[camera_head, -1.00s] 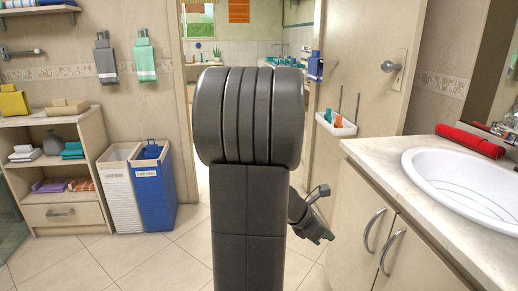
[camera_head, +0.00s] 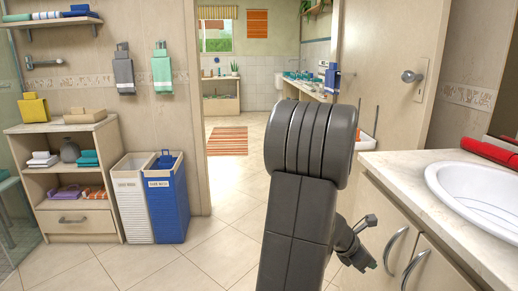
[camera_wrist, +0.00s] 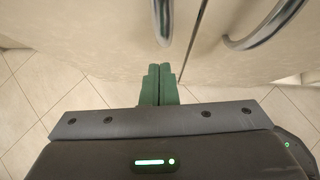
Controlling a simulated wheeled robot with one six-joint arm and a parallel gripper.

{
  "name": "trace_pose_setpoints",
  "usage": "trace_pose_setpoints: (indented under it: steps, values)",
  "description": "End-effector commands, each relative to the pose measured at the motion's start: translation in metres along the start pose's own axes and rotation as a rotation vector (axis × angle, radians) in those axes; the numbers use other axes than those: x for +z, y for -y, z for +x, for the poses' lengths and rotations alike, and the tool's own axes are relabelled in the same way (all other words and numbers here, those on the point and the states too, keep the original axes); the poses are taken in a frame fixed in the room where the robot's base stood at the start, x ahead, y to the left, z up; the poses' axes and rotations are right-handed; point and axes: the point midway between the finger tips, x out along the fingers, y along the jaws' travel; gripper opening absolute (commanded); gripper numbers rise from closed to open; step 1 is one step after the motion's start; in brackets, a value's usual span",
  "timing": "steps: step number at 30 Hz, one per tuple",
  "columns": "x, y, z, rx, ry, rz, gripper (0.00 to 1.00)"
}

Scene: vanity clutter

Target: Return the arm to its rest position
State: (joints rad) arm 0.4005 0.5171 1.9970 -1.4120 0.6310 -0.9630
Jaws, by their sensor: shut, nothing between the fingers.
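My arm stands upright in the middle of the head view, its thick dark upper link blocking part of the doorway. My gripper (camera_head: 372,264) hangs low to the right of the arm, beside the vanity cabinet doors. In the wrist view its green fingers (camera_wrist: 160,84) are together with nothing between them. They point toward the pale cabinet doors (camera_wrist: 110,30) and their metal handles (camera_wrist: 268,28). I cannot tell how wide the gap between fingertips and doors is.
The vanity counter (camera_head: 400,164) with a white sink (camera_head: 485,195) and a red rolled towel (camera_head: 490,150) is at right. A white bin (camera_head: 132,205) and a blue bin (camera_head: 167,205) stand beside a shelf unit (camera_head: 60,128) at left. The tiled floor (camera_head: 215,250) between is clear.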

Motion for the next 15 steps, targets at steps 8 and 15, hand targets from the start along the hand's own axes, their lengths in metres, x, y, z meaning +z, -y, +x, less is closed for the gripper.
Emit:
trace_pose_setpoints:
  steps: [8,15]
  values:
    - [-0.011,-0.009,-0.013,-0.027,-0.001,0.028,0.00]
    - [-0.012,-0.010,-0.014,-0.033,0.000,0.035,0.00]
